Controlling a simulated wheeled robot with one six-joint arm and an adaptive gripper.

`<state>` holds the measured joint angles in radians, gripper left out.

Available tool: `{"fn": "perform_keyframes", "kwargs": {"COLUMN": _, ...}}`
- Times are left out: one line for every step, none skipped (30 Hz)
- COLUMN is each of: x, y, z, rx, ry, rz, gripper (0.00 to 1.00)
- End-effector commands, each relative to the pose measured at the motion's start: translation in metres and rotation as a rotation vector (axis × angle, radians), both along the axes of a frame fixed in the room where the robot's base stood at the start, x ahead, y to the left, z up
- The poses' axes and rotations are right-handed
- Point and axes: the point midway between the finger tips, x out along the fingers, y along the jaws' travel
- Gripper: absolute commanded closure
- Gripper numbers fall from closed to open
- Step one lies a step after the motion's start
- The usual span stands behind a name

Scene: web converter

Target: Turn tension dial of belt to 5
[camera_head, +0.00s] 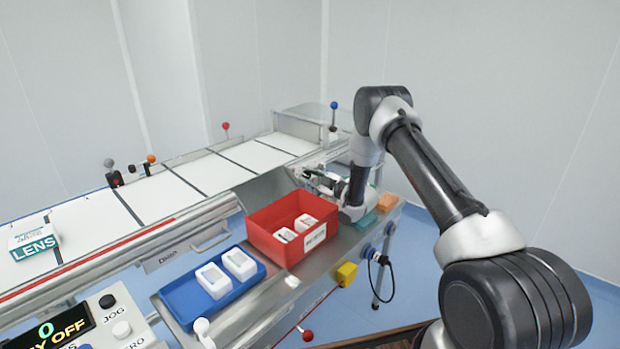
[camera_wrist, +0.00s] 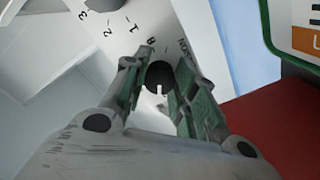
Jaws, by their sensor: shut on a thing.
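The tension dial's dark round knob (camera_wrist: 159,73) sits between the green-padded fingers of my gripper (camera_wrist: 160,88) in the wrist view. The fingers are shut on it from both sides. A short white mark on the knob points toward the bottom of the picture. The pale dial plate (camera_wrist: 205,25) carries printed marks, among them 3, 2 and 1, and part of a word. A 5 is not readable; the fingers hide part of the scale.
A red bin (camera_head: 275,249) with white packs stands close in front of my gripper. A blue tray (camera_head: 186,316) with white boxes lies nearer. The white belt (camera_head: 165,195) runs behind, with a LENS box (camera_head: 35,240). Levers with coloured knobs stand along it.

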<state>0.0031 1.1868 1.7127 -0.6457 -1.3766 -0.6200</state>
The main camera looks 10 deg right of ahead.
Motion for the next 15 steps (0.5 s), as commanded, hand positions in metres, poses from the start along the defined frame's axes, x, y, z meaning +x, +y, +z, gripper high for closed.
{"fn": "perform_keyframes", "kwargs": {"x": -0.0006, "y": -0.0002, "z": -0.0013, "rx": 0.029, "ry": 0.024, "rz": -0.001, "gripper": 0.96}}
{"fn": "perform_keyframes", "kwargs": {"x": -0.0006, "y": -0.0002, "z": -0.0013, "rx": 0.048, "ry": 0.038, "rz": -0.001, "gripper": 0.96}}
{"fn": "perform_keyframes", "kwargs": {"x": -0.0006, "y": -0.0002, "z": -0.0013, "rx": 0.073, "ry": 0.056, "rz": -0.001, "gripper": 0.96}}
{"fn": "perform_keyframes", "kwargs": {"x": -0.0006, "y": -0.0002, "z": -0.0014, "rx": 0.091, "ry": 0.069, "rz": -0.001, "gripper": 0.96}}
{"fn": "perform_keyframes", "kwargs": {"x": -0.0006, "y": -0.0002, "z": -0.0015, "rx": 0.109, "ry": 0.082, "rz": -0.001, "gripper": 0.96}}
{"fn": "perform_keyframes", "kwargs": {"x": -0.0006, "y": -0.0002, "z": -0.0015, "rx": 0.131, "ry": 0.098, "rz": -0.001, "gripper": 0.96}}
{"fn": "perform_keyframes", "kwargs": {"x": -0.0007, "y": -0.0001, "z": -0.0015, "rx": 0.145, "ry": 0.108, "rz": -0.001, "gripper": 0.96}}
{"fn": "perform_keyframes", "kwargs": {"x": -0.0008, "y": -0.0002, "z": -0.0015, "rx": 0.160, "ry": 0.119, "rz": -0.001, "gripper": 0.96}}
{"fn": "perform_keyframes", "kwargs": {"x": -0.0008, "y": -0.0002, "z": -0.0015, "rx": 0.178, "ry": 0.132, "rz": -0.001, "gripper": 0.96}}
{"fn": "perform_keyframes", "kwargs": {"x": -0.0008, "y": -0.0001, "z": -0.0016, "rx": 0.190, "ry": 0.140, "rz": -0.001, "gripper": 0.96}}
{"fn": "perform_keyframes", "kwargs": {"x": -0.0008, "y": -0.0001, "z": -0.0016, "rx": 0.201, "ry": 0.149, "rz": -0.001, "gripper": 0.96}}
{"fn": "perform_keyframes", "kwargs": {"x": -0.0008, "y": -0.0001, "z": -0.0016, "rx": 0.214, "ry": 0.159, "rz": -0.001, "gripper": 0.96}}
{"fn": "perform_keyframes", "kwargs": {"x": -0.0008, "y": -0.0001, "z": -0.0016, "rx": 0.223, "ry": 0.166, "rz": -0.001, "gripper": 0.96}}
{"fn": "perform_keyframes", "kwargs": {"x": -0.0008, "y": 0.0000, "z": -0.0017, "rx": 0.232, "ry": 0.172, "rz": -0.001, "gripper": 0.96}}
{"fn": "perform_keyframes", "kwargs": {"x": -0.0008, "y": -0.0001, "z": -0.0018, "rx": 0.241, "ry": 0.179, "rz": -0.001, "gripper": 0.96}}
